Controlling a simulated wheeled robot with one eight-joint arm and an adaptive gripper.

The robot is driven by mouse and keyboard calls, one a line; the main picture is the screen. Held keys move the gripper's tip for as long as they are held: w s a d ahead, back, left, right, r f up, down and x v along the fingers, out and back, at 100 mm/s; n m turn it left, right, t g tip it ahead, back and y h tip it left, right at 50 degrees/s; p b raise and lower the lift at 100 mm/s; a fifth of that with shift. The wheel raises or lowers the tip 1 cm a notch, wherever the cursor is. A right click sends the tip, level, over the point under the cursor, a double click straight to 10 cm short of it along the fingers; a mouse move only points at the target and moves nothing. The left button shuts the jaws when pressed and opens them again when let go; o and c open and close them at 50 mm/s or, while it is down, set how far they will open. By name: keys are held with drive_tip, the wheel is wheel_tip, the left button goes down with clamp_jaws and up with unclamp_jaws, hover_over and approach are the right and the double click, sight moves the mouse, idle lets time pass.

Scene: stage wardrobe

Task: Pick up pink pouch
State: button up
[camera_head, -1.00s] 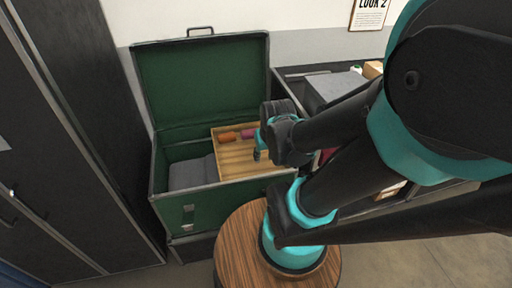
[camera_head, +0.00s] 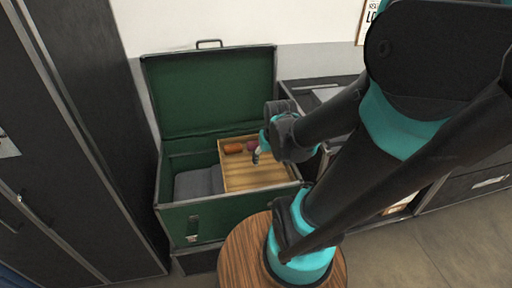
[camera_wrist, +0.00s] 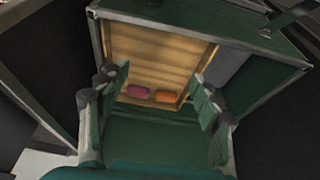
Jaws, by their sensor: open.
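The pink pouch (camera_head: 252,146) lies in a light wooden tray (camera_head: 255,178) inside an open green trunk (camera_head: 212,222). It sits beside an orange item (camera_head: 233,148) near the tray's back edge. In the wrist view, the pink pouch (camera_wrist: 138,91) shows between my spread fingers, with the orange item (camera_wrist: 163,97) close to it. My gripper (camera_head: 259,152) is above the tray, open and empty. In the head view it sits just right of the pouch and partly covers that area.
The trunk's raised lid (camera_head: 210,95) stands behind the tray. A grey folded item (camera_head: 198,182) lies left of the tray. A round wooden table (camera_head: 238,262) stands in front. Dark cabinets (camera_head: 70,150) rise at the left.

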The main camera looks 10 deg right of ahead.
drive_tip(key=o, duration=0.7)
drive_tip(key=shift+g, duration=0.4)
drive_tip(key=w, duration=0.2)
drive_tip(key=w+r, duration=0.1)
drive_tip(key=w, duration=0.2)
drive_tip(key=w+r, duration=0.1)
drive_tip(key=w, duration=0.2)
drive_tip(key=shift+w+d, duration=0.1)
drive_tip(key=shift+d, duration=0.15)
drive_tip(key=g, duration=0.3)
hover_over(256, 143)
drive_tip(key=shift+m, duration=0.3)
drive_tip(key=f, duration=2.1)
drive_tip(key=shift+a+f, duration=0.2)
drive_tip(key=shift+d+f, duration=0.2)
drive_tip(key=shift+f, duration=2.4)
